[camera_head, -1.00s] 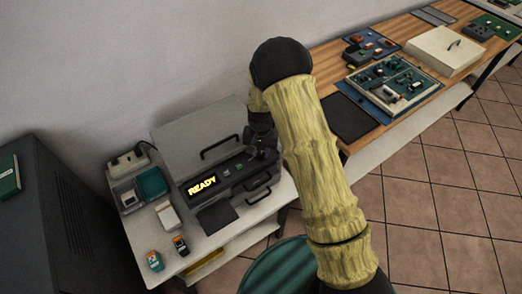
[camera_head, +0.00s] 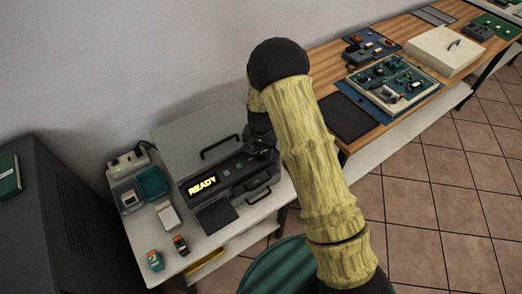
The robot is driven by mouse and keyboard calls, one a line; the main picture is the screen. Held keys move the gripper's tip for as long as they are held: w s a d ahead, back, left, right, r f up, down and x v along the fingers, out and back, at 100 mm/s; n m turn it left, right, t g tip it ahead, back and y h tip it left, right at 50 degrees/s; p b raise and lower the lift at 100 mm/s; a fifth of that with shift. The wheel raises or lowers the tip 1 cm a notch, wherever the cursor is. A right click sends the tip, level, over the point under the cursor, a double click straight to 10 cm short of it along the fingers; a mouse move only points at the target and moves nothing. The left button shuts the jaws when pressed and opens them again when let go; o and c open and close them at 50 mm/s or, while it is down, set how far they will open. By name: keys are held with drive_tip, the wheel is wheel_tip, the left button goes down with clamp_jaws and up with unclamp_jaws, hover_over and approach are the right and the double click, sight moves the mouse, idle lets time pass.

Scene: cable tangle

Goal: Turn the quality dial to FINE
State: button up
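A grey machine (camera_head: 208,150) stands on the white table at the left, with a dark handle on its lid. Its front panel has a display (camera_head: 202,184) that reads READY in yellow letters. My gripper (camera_head: 262,148) is at the right end of this panel, pointing down at it. The quality dial is not clearly visible; my gripper and arm cover that end of the panel. The fingers are too small and dark to tell whether they are open or shut, or whether they touch anything.
Small devices, a teal tray (camera_head: 153,183) and a white box (camera_head: 167,217) sit left of the machine. A dark pad (camera_head: 216,216) lies in front of it. A wooden workbench (camera_head: 330,88) with boards and parts stands at the right. A teal round object (camera_head: 277,268) is below my arm.

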sight(261, 153)
wheel_tip(261, 153, up, 17)
drive_tip(key=b, duration=0.1)
drive_tip(key=shift+r, duration=0.2)
idle(0.5)
idle(0.3)
drive_tip(key=s+d+r+n+t+p, duration=0.1)
drive_tip(key=s+d+r, duration=0.1)
drive_tip(key=s+d, duration=0.5)
drive_tip(key=s+d+r+n+t+p, duration=0.1)
drive_tip(key=s+d+r+n, duration=0.1)
drive_tip(key=s+d, duration=0.6)
drive_tip(key=s+r, duration=0.1)
drive_tip(key=s, duration=0.3)
drive_tip(key=shift+s+d+t+p, duration=0.15)
drive_tip(key=shift+d+t+p, duration=0.05)
drive_tip(key=shift+t+p, duration=0.1)
drive_tip(key=shift+r, duration=0.1)
